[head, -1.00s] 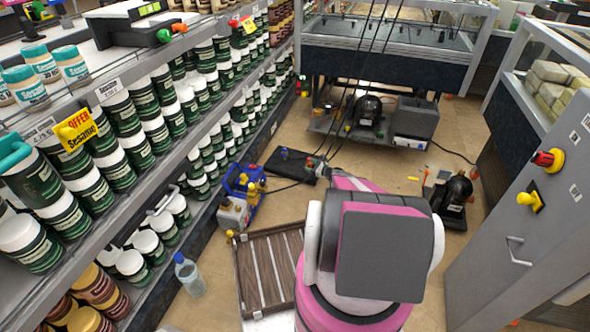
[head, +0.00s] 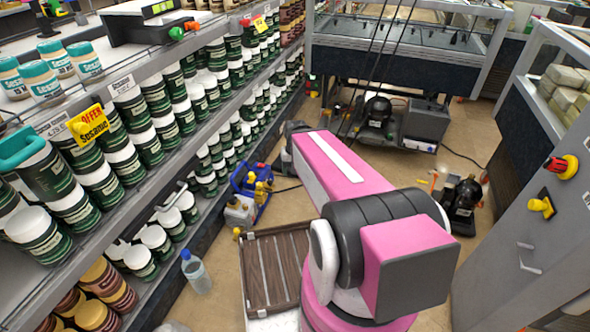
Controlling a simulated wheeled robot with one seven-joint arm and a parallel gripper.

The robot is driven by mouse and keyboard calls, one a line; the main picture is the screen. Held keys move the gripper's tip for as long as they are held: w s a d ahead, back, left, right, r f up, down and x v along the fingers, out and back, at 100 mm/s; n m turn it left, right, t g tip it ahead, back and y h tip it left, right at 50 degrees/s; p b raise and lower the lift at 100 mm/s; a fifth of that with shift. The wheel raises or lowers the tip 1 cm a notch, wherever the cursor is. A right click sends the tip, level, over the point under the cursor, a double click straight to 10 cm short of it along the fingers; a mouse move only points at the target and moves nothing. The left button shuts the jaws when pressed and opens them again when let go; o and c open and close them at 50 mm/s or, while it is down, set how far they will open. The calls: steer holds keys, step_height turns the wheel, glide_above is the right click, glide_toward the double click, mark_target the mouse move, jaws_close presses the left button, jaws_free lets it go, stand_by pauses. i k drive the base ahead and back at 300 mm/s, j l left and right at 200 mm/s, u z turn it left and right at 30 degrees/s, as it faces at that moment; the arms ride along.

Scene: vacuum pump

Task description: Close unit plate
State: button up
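The refrigeration unit sits low under the display freezer at the back, with a black compressor (head: 378,111) and a grey box (head: 425,121) on its plate. I cannot tell exactly how far this plate stands out from under the freezer. My pink arm reaches forward across the middle of the head view and covers part of the floor before the unit. A dark part of my arm shows at its far end, left of centre. My gripper itself cannot be made out.
A blue vacuum pump (head: 250,184) stands on the floor by the left shelf of jars. A wooden-slatted tray (head: 251,290) and a water bottle (head: 196,272) are nearer. Another black compressor (head: 465,196) stands at right, beside a grey cabinet (head: 535,215). Hoses hang from above.

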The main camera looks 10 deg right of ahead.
mark_target(381, 120)
steer(key=z, duration=1.4)
steer(key=i+j+z, duration=0.15)
steer(key=i, duration=0.3)
steer(key=i+j+z, duration=0.15)
steer(key=i+j, duration=0.15)
steer(key=i, duration=0.1)
